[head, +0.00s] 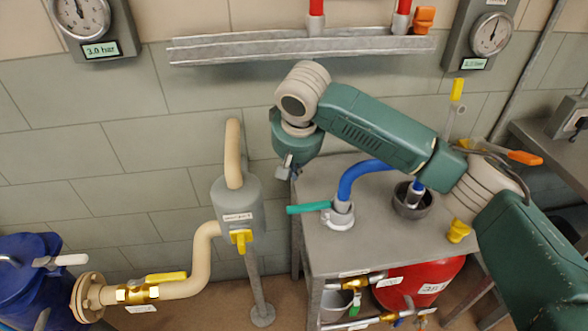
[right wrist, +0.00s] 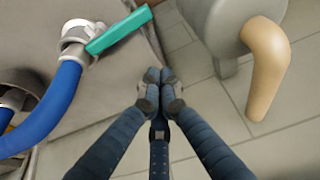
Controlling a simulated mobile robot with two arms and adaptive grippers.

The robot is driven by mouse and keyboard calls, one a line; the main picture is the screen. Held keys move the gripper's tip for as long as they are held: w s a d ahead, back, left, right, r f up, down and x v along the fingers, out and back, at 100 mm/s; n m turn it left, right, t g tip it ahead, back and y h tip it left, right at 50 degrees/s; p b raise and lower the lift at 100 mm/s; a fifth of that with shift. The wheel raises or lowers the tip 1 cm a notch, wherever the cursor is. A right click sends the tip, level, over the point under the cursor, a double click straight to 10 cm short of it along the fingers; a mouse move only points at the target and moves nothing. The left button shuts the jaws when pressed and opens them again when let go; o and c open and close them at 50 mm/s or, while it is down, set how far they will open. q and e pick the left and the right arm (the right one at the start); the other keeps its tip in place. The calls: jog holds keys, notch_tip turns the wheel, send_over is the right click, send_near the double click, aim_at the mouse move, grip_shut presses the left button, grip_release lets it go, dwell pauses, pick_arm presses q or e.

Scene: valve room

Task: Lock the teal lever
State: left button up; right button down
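The teal lever (head: 308,208) sticks out to the left from a pale grey fitting (head: 338,218) on the grey table, at the end of a blue hose (head: 362,172). In the right wrist view the teal lever (right wrist: 118,32) lies up and left of my fingers, apart from them. My right gripper (head: 284,168) hangs above the table's left edge, above and left of the lever in the head view. In the right wrist view the fingertips of my right gripper (right wrist: 160,76) are together with nothing between them. My left gripper is out of view.
A grey cylinder (head: 237,200) with beige pipes and a yellow handle (head: 241,238) stands left of the table (head: 350,250). A dark cup (head: 410,202) and a yellow knob (head: 458,231) are right of the lever. A red tank (head: 425,280) sits below.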

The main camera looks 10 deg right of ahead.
notch_tip(320, 180, down, 6)
jog(key=s+p, duration=0.1)
jog(key=s, duration=0.1)
jog(key=shift+p, duration=0.4)
jog(key=shift+w+f, duration=0.1)
jog(key=shift+s+n+p, duration=0.3)
jog(key=shift+n+p, duration=0.1)
jog(key=shift+p, duration=0.25)
jog(key=shift+s, duration=0.1)
